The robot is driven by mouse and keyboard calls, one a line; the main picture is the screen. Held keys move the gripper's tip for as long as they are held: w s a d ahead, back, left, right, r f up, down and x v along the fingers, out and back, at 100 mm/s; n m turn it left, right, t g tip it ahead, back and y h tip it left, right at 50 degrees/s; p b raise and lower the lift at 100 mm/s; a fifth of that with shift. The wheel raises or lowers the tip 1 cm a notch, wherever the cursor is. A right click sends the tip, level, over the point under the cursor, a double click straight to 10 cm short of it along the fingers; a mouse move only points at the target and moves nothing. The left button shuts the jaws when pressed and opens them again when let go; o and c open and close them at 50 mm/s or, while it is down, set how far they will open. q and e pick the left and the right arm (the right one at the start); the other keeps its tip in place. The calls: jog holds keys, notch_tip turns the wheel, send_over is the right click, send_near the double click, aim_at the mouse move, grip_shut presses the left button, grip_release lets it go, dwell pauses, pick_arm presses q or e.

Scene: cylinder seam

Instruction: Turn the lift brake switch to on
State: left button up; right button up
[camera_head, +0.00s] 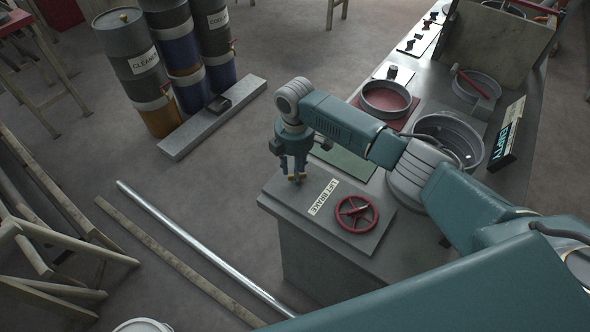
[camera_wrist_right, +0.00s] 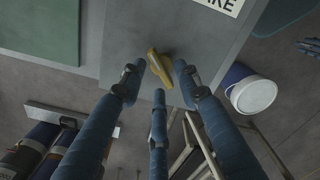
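The lift brake switch shows in the right wrist view as a yellow handle (camera_wrist_right: 160,68) on the grey bench top, near its edge. The white label (camera_head: 323,197) beside it reads LIFT BRAKE; its end also shows in the wrist view (camera_wrist_right: 226,5). My right gripper (camera_head: 296,174) points down over the bench corner, left of the label. In the wrist view its three fingers (camera_wrist_right: 158,78) are spread around the yellow handle, with gaps visible between fingertips and handle. In the head view the gripper mostly hides the switch. Blue finger-like shapes (camera_wrist_right: 310,46) at the wrist view's right edge may be my left gripper.
A red handwheel (camera_head: 356,213) stands right of the label. Round pans (camera_head: 385,98) and an EMPTY sign (camera_head: 509,130) are farther along the bench. Labelled drums (camera_head: 128,55) stand on the floor at the back left.

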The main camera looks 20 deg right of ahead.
notch_tip(320, 180, up, 12)
dwell(0.7)
jog(key=shift+s+f, duration=0.1)
dwell(0.3)
